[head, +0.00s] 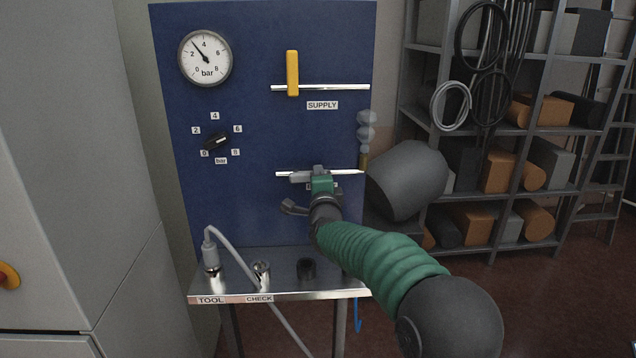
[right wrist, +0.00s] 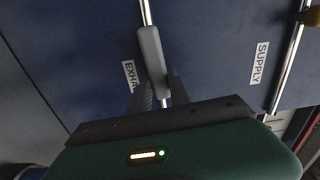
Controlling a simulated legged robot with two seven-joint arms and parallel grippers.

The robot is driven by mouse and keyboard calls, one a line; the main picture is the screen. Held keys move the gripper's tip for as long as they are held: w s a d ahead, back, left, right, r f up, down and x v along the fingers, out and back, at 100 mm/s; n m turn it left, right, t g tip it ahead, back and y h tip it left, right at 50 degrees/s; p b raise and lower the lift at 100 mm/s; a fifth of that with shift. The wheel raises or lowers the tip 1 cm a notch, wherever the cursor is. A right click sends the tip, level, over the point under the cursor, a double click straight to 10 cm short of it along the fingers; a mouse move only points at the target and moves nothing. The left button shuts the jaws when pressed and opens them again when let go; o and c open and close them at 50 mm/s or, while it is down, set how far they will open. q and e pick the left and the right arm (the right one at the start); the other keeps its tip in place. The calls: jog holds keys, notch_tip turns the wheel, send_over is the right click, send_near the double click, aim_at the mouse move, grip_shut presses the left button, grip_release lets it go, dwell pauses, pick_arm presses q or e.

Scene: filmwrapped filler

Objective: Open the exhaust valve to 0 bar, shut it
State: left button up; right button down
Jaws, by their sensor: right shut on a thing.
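The exhaust valve's grey handle (head: 301,177) lies roughly along its bright horizontal pipe (head: 345,173). The handle also shows in the right wrist view (right wrist: 152,60), slightly tilted to the pipe. My right gripper (head: 318,185) is shut on this handle and hides part of it. Its fingers show at the handle in the right wrist view (right wrist: 158,93). A pale puff (head: 366,130) rises above the brass outlet (head: 363,162) at the pipe's right end. The gauge (head: 205,58) needle points between 2 and 4 bar, near 3. My left gripper is out of view.
The yellow supply handle (head: 293,73) stands upright, across its pipe. A black knob (head: 216,141) sits among bar numbers on the blue panel (head: 255,130). Below, a metal shelf (head: 330,284) carries a hose plug (head: 210,252) at TOOL. Loaded racks (head: 480,185) stand to the right.

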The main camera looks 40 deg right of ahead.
jog(key=shift+f, duration=0.3)
jog(key=c, duration=1.2)
grip_release()
jog(key=shift+d+r, duration=0.1)
jog(key=b+v, duration=0.1)
jog(key=v, duration=1.6)
jog(key=shift+b, duration=0.3)
jog(key=shift+w, duration=0.1)
